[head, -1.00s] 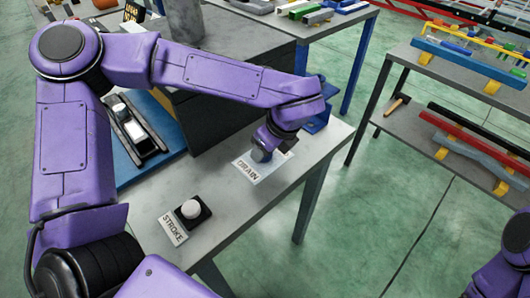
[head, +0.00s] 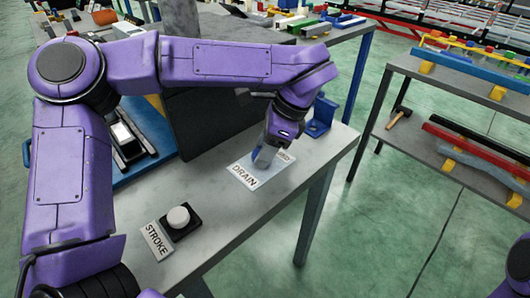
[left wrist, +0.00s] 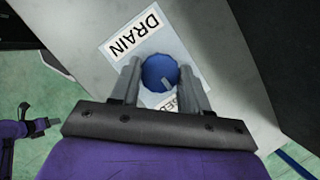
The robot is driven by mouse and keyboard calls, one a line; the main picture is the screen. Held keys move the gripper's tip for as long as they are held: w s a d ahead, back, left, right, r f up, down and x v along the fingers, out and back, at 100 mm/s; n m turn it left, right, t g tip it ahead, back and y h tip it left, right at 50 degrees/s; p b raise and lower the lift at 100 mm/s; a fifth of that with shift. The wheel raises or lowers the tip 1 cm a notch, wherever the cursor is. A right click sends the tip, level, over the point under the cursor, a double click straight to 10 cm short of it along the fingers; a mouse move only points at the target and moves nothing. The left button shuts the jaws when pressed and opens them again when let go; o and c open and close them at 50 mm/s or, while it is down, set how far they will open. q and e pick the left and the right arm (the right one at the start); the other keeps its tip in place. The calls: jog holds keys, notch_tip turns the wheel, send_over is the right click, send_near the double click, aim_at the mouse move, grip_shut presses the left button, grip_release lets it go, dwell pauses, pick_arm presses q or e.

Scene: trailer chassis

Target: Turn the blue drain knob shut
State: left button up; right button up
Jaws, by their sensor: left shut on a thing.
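The blue drain knob (left wrist: 159,70) sits on a light plate (left wrist: 190,45) labelled DRAIN, on the grey bench. In the left wrist view, a pale pointer mark on it faces the lower right, toward a second label partly hidden by my gripper. My left gripper (left wrist: 160,80) has one finger on each side of the knob and is shut on it. In the head view, my left gripper (head: 264,156) points down onto the DRAIN plate (head: 247,178) and mostly hides the knob. My right gripper is out of view.
A white STROKE button (head: 178,217) on a black base stands nearer on the same bench (head: 215,225). A blue bracket (head: 321,117) stands behind the plate. A dark block (head: 215,120) rises to the left. A shelf rack (head: 440,150) stands at right, across open floor.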

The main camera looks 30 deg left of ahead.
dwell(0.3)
pick_arm(q)
jog(key=o, duration=1)
jog(key=shift+o, duration=0.2)
jog(key=v, duration=1)
jog(key=shift+r+p, duration=0.2)
jog(key=shift+p, duration=0.25)
jog(key=shift+w, duration=0.15)
